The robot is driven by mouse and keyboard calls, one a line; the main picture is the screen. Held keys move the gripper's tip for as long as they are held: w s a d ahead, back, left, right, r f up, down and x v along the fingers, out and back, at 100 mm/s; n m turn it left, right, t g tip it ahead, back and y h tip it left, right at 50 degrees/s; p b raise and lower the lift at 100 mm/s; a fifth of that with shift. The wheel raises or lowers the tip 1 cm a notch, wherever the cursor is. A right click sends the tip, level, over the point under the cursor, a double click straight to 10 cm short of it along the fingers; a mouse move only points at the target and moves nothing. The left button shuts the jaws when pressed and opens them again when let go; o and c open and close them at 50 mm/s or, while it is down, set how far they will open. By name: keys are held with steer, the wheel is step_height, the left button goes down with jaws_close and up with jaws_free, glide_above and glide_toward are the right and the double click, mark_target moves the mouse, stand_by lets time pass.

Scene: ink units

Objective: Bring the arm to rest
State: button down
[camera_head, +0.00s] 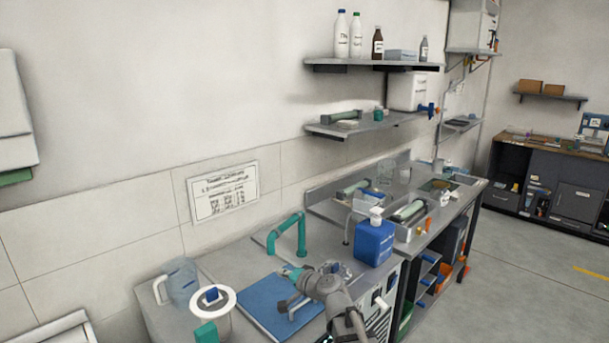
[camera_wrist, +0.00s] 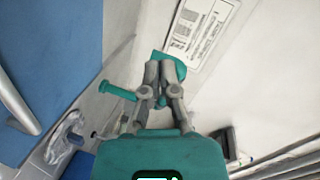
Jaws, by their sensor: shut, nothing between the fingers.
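My gripper (camera_wrist: 163,72) shows in the wrist view with its two grey fingers close together and nothing held between them. Its teal body fills the bottom of that view. In the head view my grey arm reaches in from the lower right over the bench, and its end (camera_head: 290,271) is above the back edge of a blue mat (camera_head: 257,297). A green bent pipe (camera_head: 300,234) stands on the bench behind it. In the wrist view a teal piece shows just beyond the fingertips; I cannot tell its distance.
A blue container (camera_head: 374,242) stands right of my arm. A clear jug (camera_head: 180,282) and a white-rimmed vessel (camera_head: 215,318) stand to the left. A wall sign (camera_head: 223,191) hangs behind. Shelves (camera_head: 375,123) jut out at the upper right. Open floor (camera_head: 540,260) lies to the right.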

steer(key=s+d+f+n+g+h+p, duration=0.1)
steer(key=s+d+f+g+h, duration=0.2)
steer(key=s+d, duration=0.3)
steer(key=s+d+f+n+g+h+p, duration=0.2)
steer(key=s+d+f+g+h, duration=0.1)
steer(key=s+d, duration=0.4)
steer(key=s+d+f+n+g+h+p, duration=0.1)
steer(key=s+d+f+g+h+p, duration=0.1)
steer(key=s+d, duration=0.5)
steer(key=d+f+g+h, duration=0.1)
steer(key=d+g+h, duration=0.1)
steer(key=d+h, duration=0.1)
steer(key=shift+s+d+n+g, duration=0.2)
steer(key=shift+n+g, duration=0.1)
steer(key=shift+n, duration=0.1)
